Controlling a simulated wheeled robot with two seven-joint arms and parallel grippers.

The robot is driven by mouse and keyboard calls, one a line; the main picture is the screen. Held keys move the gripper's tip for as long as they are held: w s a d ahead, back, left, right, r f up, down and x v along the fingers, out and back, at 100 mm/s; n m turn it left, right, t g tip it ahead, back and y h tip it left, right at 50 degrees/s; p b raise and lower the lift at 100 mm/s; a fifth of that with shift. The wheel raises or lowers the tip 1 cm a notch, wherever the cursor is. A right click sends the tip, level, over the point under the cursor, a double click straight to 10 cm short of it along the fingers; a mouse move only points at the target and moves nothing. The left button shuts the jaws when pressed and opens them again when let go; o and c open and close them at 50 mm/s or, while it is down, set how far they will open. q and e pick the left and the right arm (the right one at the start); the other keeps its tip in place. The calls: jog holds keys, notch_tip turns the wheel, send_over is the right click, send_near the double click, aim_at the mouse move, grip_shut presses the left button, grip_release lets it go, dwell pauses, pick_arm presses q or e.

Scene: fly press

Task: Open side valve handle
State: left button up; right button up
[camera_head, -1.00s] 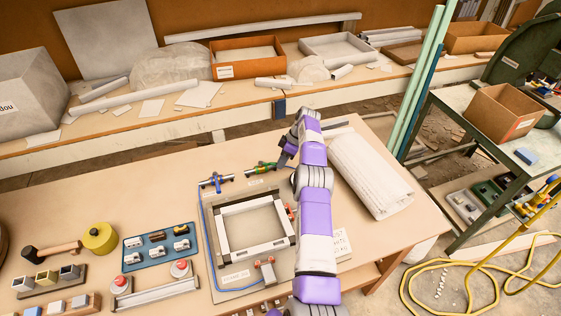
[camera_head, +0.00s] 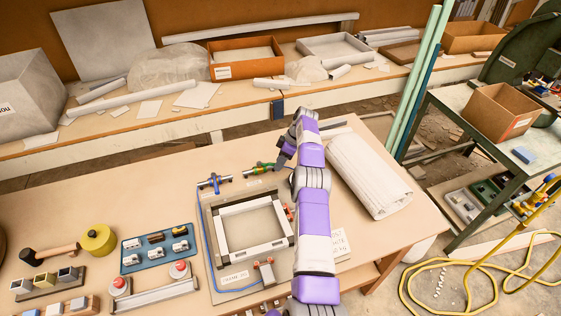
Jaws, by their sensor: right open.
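My right arm reaches in from the bottom over the table. Its gripper (camera_head: 280,162) is open, just right of a small valve with a green handle (camera_head: 261,168) behind the square frame fixture. I cannot tell whether they touch. A valve with a blue handle (camera_head: 214,182) stands to the left, at the fixture's back left corner. A small red part (camera_head: 289,212) shows at the fixture's right side, partly hidden by my arm. No label shows which one is the side valve.
The white-framed square fixture (camera_head: 222,232) sits on a plate on the table. A rolled white cloth (camera_head: 370,175) lies right of my arm. A blue tray (camera_head: 158,247), two red buttons and a yellow roll (camera_head: 98,239) are at the left. The table's back left is clear.

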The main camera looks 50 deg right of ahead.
notch_tip(320, 180, up, 8)
jog(key=p, duration=0.4)
jog(key=shift+r, duration=0.25)
jog(key=shift+r+p, duration=0.75)
